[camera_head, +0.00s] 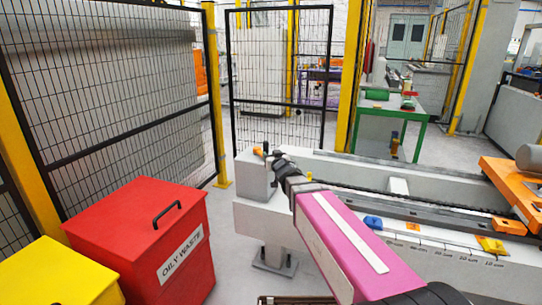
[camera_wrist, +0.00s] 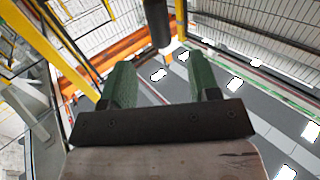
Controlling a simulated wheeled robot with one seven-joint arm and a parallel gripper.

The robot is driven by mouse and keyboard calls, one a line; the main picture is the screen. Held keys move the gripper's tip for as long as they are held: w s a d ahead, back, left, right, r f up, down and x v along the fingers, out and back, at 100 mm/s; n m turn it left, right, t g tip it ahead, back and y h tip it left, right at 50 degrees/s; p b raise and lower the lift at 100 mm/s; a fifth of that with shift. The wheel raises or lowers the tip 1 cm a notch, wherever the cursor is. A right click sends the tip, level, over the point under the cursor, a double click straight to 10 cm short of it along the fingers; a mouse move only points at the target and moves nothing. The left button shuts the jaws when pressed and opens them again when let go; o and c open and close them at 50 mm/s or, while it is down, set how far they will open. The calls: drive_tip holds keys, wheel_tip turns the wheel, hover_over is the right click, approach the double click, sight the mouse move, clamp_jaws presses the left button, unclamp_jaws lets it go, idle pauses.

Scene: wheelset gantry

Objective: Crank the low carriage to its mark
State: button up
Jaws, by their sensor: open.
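A long pale gantry bed (camera_head: 445,240) runs from the middle to the right in the head view, with a scale along its front. An orange carriage (camera_head: 510,190) sits at its right end, cut off by the frame. A grey end block (camera_head: 252,180) stands at the bed's left end, with a small orange knob (camera_head: 257,151) on top. My dark gripper (camera_head: 275,158) is beside this block. In the wrist view its green fingers (camera_wrist: 162,78) are apart with nothing between them. A dark rod (camera_wrist: 157,22) shows beyond them; I cannot tell whether it is the crank handle.
Blue (camera_head: 373,222), orange (camera_head: 412,226) and yellow (camera_head: 491,245) pieces lie along the scale. A red oily-waste bin (camera_head: 135,245) and a yellow bin (camera_head: 55,275) stand at left. Mesh fencing (camera_head: 280,85) is behind. A green table (camera_head: 390,107) stands farther back.

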drive_tip(key=shift+w+d, duration=0.2)
drive_tip(key=shift+w, duration=0.05)
drive_tip(key=c, duration=0.8)
drive_tip(key=w+d+m+h, duration=0.1)
drive_tip(key=w+d, duration=0.1)
drive_tip(key=w+d+m+g+h, duration=0.1)
drive_tip(key=w+d, duration=0.1)
drive_tip(key=w+d+m+g+h, duration=0.1)
drive_tip(key=w+d+h, duration=0.1)
drive_tip(key=shift+w+d+f, duration=0.15)
drive_tip(key=shift+w+f, duration=0.05)
drive_tip(key=shift+w, duration=0.1)
clamp_jaws()
drive_tip(key=w+d+g, duration=0.3)
drive_tip(key=d+g, duration=0.1)
drive_tip(key=g, duration=0.1)
wheel_tip(320, 180, up, 9)
drive_tip(key=s+n+g+y, duration=0.1)
drive_tip(key=n+g+y, duration=0.4)
drive_tip(key=g, duration=0.3)
drive_tip(key=a+f, duration=0.7)
drive_tip(key=a, duration=0.3)
drive_tip(key=shift+w+f, duration=0.15)
drive_tip(key=shift+f, duration=0.1)
